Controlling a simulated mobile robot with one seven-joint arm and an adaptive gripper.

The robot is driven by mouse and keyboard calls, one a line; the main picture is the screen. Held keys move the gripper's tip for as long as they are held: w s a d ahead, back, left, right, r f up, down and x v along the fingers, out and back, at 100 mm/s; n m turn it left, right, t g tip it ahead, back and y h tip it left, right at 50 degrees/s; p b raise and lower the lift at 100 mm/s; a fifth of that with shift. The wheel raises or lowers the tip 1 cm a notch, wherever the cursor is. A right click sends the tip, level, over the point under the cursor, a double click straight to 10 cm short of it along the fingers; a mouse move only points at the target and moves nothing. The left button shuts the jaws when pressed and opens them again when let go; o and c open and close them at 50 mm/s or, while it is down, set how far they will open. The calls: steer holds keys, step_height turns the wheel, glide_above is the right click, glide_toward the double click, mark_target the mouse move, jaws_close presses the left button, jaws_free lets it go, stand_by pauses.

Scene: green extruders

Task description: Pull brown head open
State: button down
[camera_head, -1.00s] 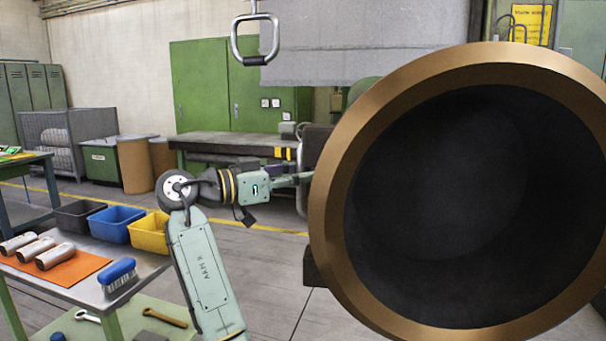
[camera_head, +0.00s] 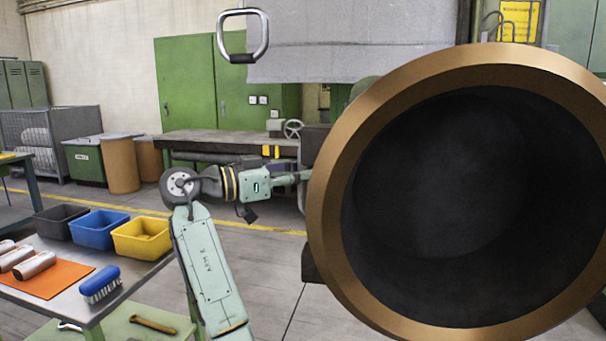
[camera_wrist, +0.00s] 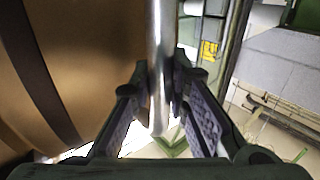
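The brown head (camera_head: 332,150) is a large ring with a bronze rim and a dark hollow, filling the right of the head view. Its brown outer side (camera_wrist: 90,50) fills the left of the wrist view. A shiny metal bar (camera_wrist: 160,35) runs upright beside that side. My gripper (camera_wrist: 163,85) has a finger on each side of the bar, with the fingertips closed against it. In the head view my arm reaches to the head's left edge, and the fingertips are hidden behind the rim.
A table (camera_head: 60,298) with grey, blue and yellow (camera_head: 142,238) bins, a brush (camera_head: 101,285) and metal cylinders stands at the left. A workbench (camera_head: 225,142) and green cabinet (camera_head: 185,95) are behind. A hanging handle (camera_head: 242,35) is at the top. Open floor lies between table and head.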

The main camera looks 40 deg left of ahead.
steer(key=c, duration=1.5)
jaws_free()
steer(key=shift+c, duration=0.2)
steer(key=v, duration=1.2)
